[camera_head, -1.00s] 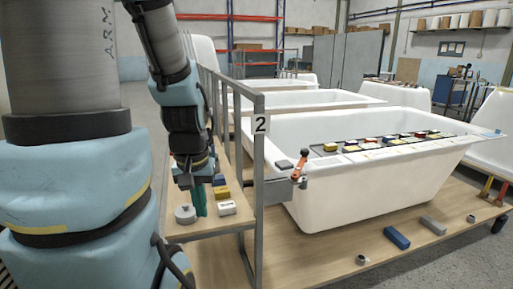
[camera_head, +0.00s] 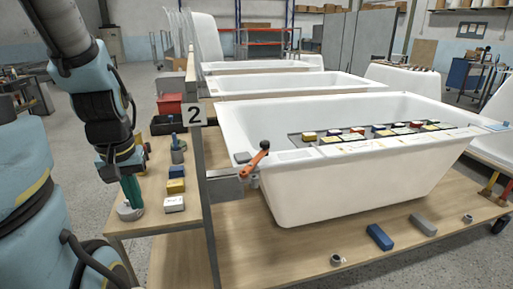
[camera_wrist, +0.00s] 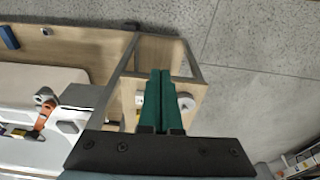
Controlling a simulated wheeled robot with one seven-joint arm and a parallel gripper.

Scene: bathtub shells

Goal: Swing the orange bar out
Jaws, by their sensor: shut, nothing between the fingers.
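The orange bar (camera_head: 256,160) is a short lever with a dark knob at its upper end. It sits on a grey bracket (camera_head: 226,187) at the near left corner of the front white bathtub (camera_head: 300,196). My gripper (camera_head: 136,204) has green fingers, points down over the small wooden side shelf, and is well to the left of the bar. In the wrist view my gripper (camera_wrist: 160,74) is shut and empty, and the orange bar (camera_wrist: 45,115) lies off to the left, apart from the fingers.
The side shelf (camera_head: 150,222) holds a yellow block (camera_head: 176,186), a white block (camera_head: 174,204) and a grey round piece (camera_head: 130,212). A blue block (camera_head: 380,237) lies on the lower boards.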

